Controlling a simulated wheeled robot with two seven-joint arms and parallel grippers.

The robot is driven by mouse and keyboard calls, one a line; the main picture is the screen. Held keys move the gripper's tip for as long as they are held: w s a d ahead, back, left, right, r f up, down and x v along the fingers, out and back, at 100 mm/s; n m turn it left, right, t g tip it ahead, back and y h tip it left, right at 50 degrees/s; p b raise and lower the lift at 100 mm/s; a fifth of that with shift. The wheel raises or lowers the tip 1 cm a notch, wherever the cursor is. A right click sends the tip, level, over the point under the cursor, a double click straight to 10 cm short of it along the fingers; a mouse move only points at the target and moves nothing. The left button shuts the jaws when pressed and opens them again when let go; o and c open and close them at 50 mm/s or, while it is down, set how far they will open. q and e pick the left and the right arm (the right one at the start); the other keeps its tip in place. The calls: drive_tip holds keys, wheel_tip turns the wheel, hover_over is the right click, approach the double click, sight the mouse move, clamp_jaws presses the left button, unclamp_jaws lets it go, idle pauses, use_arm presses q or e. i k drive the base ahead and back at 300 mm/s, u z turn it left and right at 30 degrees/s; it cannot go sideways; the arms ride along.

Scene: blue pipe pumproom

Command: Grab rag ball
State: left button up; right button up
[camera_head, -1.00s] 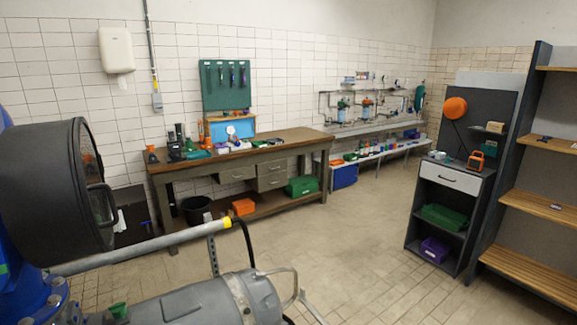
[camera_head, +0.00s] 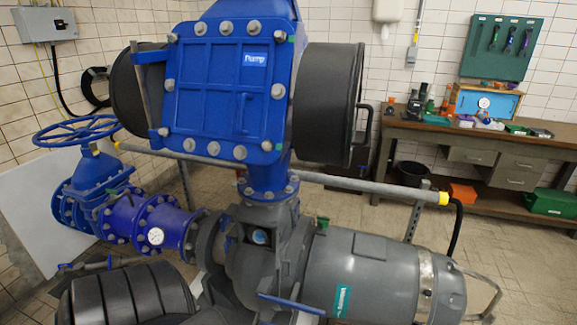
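I cannot make out a rag ball in the head view. Small items on the workbench (camera_head: 400,130) at the right are too small to tell apart. Neither of my grippers shows in the view.
A large blue and grey pump (camera_head: 225,85) fills the middle, close in front. A grey motor (camera_head: 365,275) lies at its lower right. A blue handwheel valve (camera_head: 80,133) stands at the left. A grey horizontal pipe (camera_head: 365,186) crosses the view. Open tiled floor shows at the right.

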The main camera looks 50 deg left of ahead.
sight(258, 236)
drive_tip(key=i, duration=1.25)
drive_tip(key=u, duration=2.6)
